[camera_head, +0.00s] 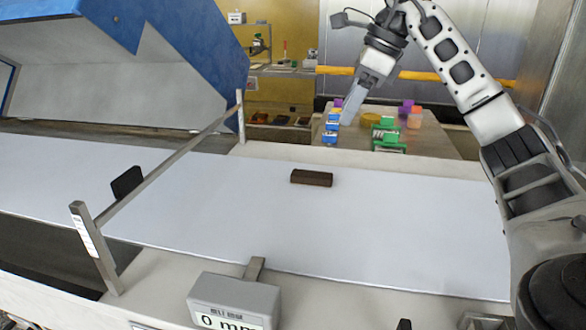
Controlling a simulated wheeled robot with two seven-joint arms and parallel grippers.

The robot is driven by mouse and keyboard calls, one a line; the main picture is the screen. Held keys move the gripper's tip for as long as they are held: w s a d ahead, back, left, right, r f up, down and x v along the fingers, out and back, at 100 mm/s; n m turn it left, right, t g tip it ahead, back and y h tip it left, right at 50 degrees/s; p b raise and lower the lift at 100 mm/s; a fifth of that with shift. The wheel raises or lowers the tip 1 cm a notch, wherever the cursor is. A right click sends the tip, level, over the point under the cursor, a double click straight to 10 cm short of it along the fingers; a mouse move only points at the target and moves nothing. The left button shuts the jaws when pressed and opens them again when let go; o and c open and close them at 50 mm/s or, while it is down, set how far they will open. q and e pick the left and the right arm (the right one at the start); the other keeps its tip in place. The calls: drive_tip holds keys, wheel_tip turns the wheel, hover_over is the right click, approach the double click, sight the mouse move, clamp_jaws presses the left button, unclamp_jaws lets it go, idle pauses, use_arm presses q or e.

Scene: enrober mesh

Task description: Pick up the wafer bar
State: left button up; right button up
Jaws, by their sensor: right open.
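The wafer bar (311,177) is a small dark brown block. It lies flat on the pale belt (230,205), a little right of the middle of the view. My right gripper (350,108) hangs beyond the bar and slightly to its right, over the area behind the belt. It points down, is open and holds nothing that I can see. It is clear of the bar. My left gripper is out of view.
A metal rail (170,160) on posts crosses the belt on the left, near a large blue-and-white hood (130,65). A gauge box (235,302) stands at the front edge. A table (430,140) with colored items is behind. The belt around the bar is clear.

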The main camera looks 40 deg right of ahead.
drive_tip(key=b, duration=0.2)
hover_over(312, 174)
drive_tip(key=s+d, duration=0.2)
drive_tip(key=s, duration=0.1)
wheel_tip(312, 174, down, 9)
drive_tip(key=shift+w+a+f, duration=0.1)
drive_tip(key=shift+a, duration=0.05)
drive_tip(key=shift+w+x, duration=0.2)
drive_tip(key=shift+x, duration=1.2)
drive_tip(key=shift+w+x, duration=0.2)
drive_tip(key=shift+x, duration=1.15)
drive_tip(key=c, duration=0.9)
